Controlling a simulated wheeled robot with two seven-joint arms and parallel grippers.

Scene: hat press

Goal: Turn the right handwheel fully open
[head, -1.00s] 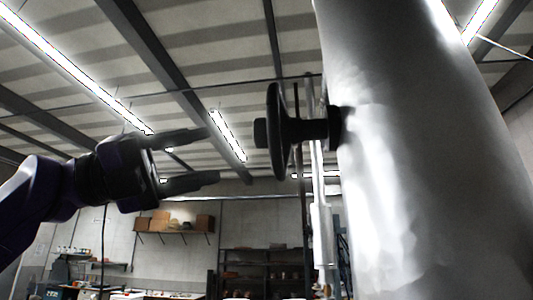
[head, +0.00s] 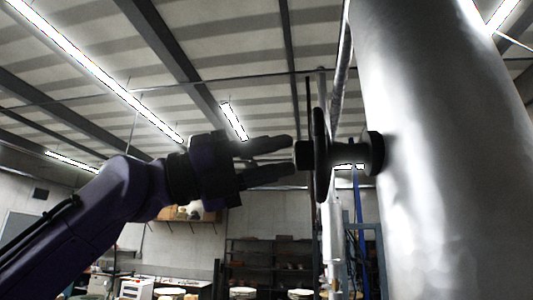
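A dark handwheel (head: 320,155) is seen edge-on in the head view, mounted by a short hub on the left side of a large shiny metal cylinder (head: 435,170). A dark knob (head: 303,155) sticks out of the wheel toward the left. My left gripper (head: 290,157) comes in from the left with its two fingers apart, one above the other. Its fingertips are just left of the knob; I cannot tell whether they touch it. Nothing shows between the fingers. My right gripper is not in view.
A vertical pipe (head: 335,235) and thin rods stand behind the wheel. Dark shelving (head: 265,262) and a workbench are far back along the wall. The space left of the wheel, around my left arm, looks clear.

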